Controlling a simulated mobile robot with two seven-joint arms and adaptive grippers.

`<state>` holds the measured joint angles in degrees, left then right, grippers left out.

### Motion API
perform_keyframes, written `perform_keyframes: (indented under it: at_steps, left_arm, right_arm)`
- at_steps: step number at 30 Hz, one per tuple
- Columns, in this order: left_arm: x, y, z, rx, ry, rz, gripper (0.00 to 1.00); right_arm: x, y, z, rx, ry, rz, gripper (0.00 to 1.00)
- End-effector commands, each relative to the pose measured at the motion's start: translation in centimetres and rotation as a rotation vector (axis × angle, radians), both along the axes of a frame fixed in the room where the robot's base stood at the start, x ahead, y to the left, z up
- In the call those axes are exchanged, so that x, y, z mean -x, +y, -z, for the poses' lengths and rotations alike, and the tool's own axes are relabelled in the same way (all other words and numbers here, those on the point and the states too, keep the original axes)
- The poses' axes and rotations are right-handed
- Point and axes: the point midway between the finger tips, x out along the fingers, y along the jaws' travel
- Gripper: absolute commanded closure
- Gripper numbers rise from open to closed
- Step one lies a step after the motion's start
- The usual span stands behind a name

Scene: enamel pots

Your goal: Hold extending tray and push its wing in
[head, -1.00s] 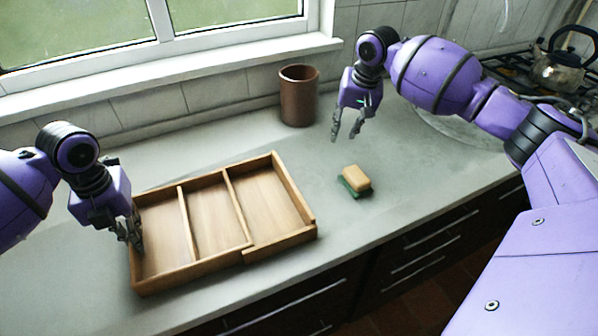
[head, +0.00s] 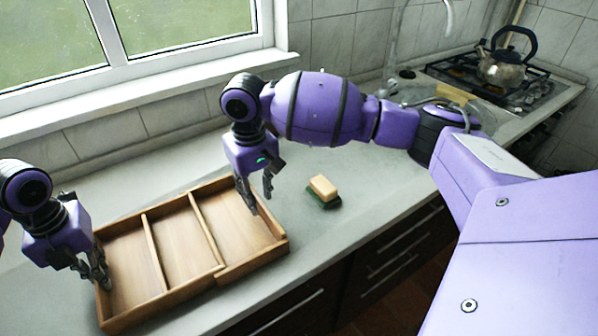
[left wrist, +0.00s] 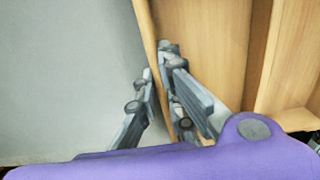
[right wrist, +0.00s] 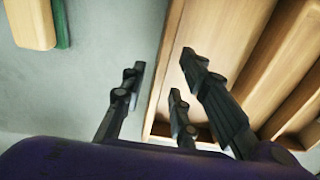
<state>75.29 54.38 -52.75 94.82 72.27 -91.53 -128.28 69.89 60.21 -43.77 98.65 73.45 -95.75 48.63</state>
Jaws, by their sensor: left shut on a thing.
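The wooden extending tray (head: 222,265) lies on the counter, with two dividers and its wing section (head: 238,222) at the right end. My left gripper (head: 102,282) is shut on the tray's left wall; in the left wrist view its fingers (left wrist: 165,90) stand on both sides of that wall (left wrist: 147,35). My right gripper (head: 260,205) is open and empty over the wing's right part. In the right wrist view its fingers (right wrist: 160,70) are apart, near the wing's end wall (right wrist: 160,85), and I cannot tell whether they touch it.
A yellow and green sponge (head: 323,191) lies on the counter to the right of the tray; it also shows in the right wrist view (right wrist: 35,22). A kettle (head: 505,62) stands on the stove at the far right. The counter (head: 370,205) is clear right of the sponge.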

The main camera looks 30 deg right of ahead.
Motion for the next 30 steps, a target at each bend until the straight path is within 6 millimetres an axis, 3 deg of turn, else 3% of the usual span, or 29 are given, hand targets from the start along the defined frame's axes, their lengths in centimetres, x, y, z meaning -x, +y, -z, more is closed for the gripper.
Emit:
perform_keyframes:
  at_steps: [6, 17, 23, 30]
  left_arm:
    - [0.0, -0.1, 0.0, 0.001, -0.001, 0.0, 1.0]
    - [0.0, -0.1, -0.1, 0.002, -0.001, 0.001, 1.0]
    - [0.0, -0.1, -0.1, 0.002, -0.001, 0.001, 1.0]
    - [0.0, -0.1, -0.1, 0.002, -0.001, 0.001, 1.0]
  right_arm:
    - [-0.1, 0.0, 2.4, 0.0, -0.001, 0.0, 0.72]
    - [-0.1, 0.0, 2.8, 0.0, -0.002, 0.0, 0.72]
    - [-0.1, 0.0, 2.8, 0.0, -0.003, 0.0, 0.98]
    - [-0.1, 0.0, 2.7, -0.001, -0.004, 0.0, 1.0]
